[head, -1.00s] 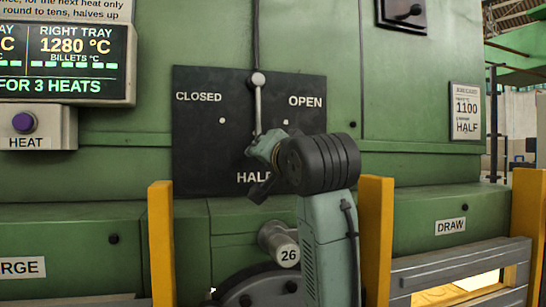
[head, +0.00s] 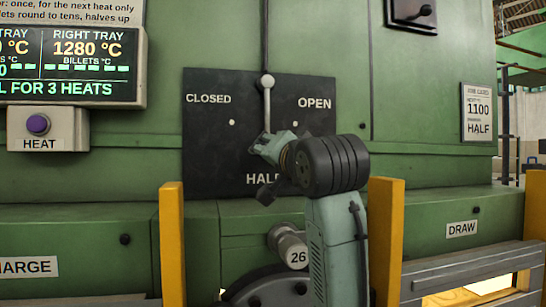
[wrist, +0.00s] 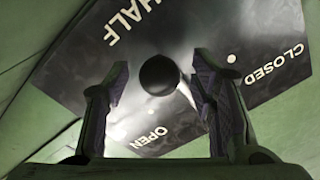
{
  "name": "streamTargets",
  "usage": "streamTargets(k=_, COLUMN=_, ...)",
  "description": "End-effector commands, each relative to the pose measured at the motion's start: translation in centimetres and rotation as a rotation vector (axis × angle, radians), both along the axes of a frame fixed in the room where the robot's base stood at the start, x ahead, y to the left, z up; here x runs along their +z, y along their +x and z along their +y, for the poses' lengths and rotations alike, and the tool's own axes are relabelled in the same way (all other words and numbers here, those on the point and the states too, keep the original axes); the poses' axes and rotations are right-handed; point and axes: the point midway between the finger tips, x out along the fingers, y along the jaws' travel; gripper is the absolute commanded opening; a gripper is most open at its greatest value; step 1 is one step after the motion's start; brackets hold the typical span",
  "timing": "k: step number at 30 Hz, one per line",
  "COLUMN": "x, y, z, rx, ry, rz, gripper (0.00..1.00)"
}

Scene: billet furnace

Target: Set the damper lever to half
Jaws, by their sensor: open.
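The damper lever (head: 267,99) is a light rod on a black plate (head: 215,150) marked CLOSED at left, OPEN at right and HALF at the bottom. It hangs almost straight down from its round pivot, toward the HALF mark (head: 262,179). My gripper (head: 262,143) is at the lever's lower end and hides it in the head view. In the wrist view, the lever's dark round knob (wrist: 158,75) lies between the tips of my open gripper (wrist: 160,85), with a gap on both sides. I see no finger touching it.
Yellow posts (head: 172,245) and (head: 384,240) stand either side of my arm, with grey rails at right. A sign (head: 478,112) at right reads 1100 and HALF. A purple HEAT button (head: 38,124) and a lit display (head: 75,65) are at left.

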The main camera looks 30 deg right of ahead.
Motion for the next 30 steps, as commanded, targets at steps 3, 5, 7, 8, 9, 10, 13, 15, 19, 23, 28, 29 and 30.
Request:
streamTargets(k=3, x=0.0, y=-0.3, z=0.1, rx=0.0, ry=0.0, rz=-0.001, gripper=0.51)
streamTargets(k=5, x=0.1, y=-0.8, z=0.2, rx=0.0, ry=0.0, rz=-0.002, gripper=0.51)
streamTargets(k=7, x=0.1, y=-1.8, z=0.4, rx=0.0, ry=-0.002, rz=-0.003, gripper=0.51)
streamTargets(k=8, x=0.1, y=-2.3, z=0.5, rx=0.0, ry=-0.001, rz=-0.004, gripper=0.51)
streamTargets(k=9, x=0.0, y=-3.1, z=0.6, rx=0.0, ry=-0.002, rz=-0.003, gripper=0.51)
streamTargets(k=10, x=0.0, y=-3.7, z=0.8, rx=0.0, ry=-0.002, rz=-0.003, gripper=0.51)
streamTargets(k=13, x=0.0, y=-5.9, z=1.2, rx=-0.001, ry=-0.002, rz=-0.004, gripper=0.51)
streamTargets(k=15, x=0.0, y=-7.4, z=1.6, rx=0.0, ry=-0.002, rz=-0.003, gripper=0.51)
streamTargets(k=19, x=-0.1, y=-9.7, z=2.0, rx=0.0, ry=-0.003, rz=-0.003, gripper=0.51)
streamTargets(k=23, x=-0.2, y=-11.1, z=2.3, rx=0.0, ry=-0.001, rz=-0.001, gripper=0.51)
streamTargets(k=28, x=-0.3, y=-11.8, z=2.5, rx=0.0, ry=0.0, rz=0.0, gripper=0.51)
streamTargets(k=29, x=-0.3, y=-11.8, z=2.5, rx=0.001, ry=0.0, rz=0.001, gripper=0.51)
streamTargets(k=30, x=-0.3, y=-11.8, z=2.5, rx=0.001, ry=0.0, rz=0.001, gripper=0.51)
